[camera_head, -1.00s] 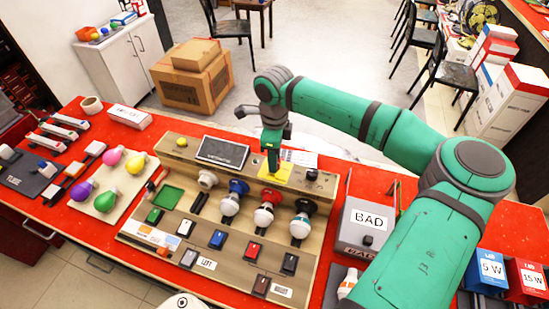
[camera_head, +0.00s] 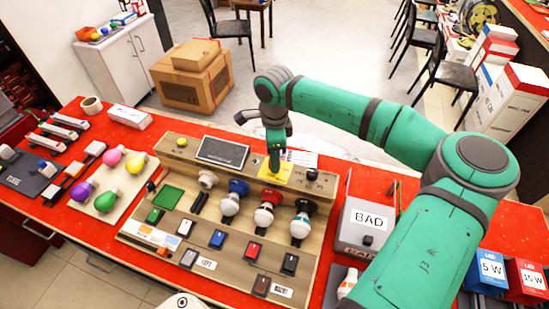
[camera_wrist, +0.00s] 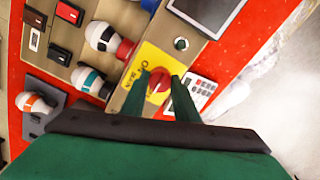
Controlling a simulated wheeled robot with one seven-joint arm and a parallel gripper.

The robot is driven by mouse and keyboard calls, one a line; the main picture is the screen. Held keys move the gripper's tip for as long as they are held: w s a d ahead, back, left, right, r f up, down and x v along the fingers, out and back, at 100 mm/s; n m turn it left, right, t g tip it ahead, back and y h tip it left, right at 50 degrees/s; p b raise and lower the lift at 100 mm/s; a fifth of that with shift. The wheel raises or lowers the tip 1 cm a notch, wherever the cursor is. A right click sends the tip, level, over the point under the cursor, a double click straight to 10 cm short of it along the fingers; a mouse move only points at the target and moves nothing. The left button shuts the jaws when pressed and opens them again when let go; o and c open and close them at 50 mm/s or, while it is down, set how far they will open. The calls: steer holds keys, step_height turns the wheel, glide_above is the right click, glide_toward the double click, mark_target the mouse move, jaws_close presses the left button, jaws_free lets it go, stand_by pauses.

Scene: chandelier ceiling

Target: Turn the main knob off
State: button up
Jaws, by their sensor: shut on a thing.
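The main knob (camera_wrist: 158,84) is red and round in the wrist view, on a yellow plate (camera_wrist: 136,78) lettered with MAIN. The yellow plate also shows in the head view (camera_head: 288,178), at the back edge of the wooden test board. My gripper (camera_wrist: 160,78) has its two green fingers on either side of the red knob, shut on it. In the head view my gripper (camera_head: 274,168) points down onto the plate and hides the knob. I cannot read which setting the knob points to.
The test board (camera_head: 140,228) carries several bulbs in sockets, switches and a dark screen (camera_head: 222,152). A grey BAD box (camera_head: 368,218) stands to the right. Coloured bulbs lie on a tray at the left.

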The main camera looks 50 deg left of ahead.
steer(key=o, duration=1.1)
steer(key=shift+c, duration=0.2)
step_height(320, 180, up, 11)
steer(key=shift+f, duration=0.1)
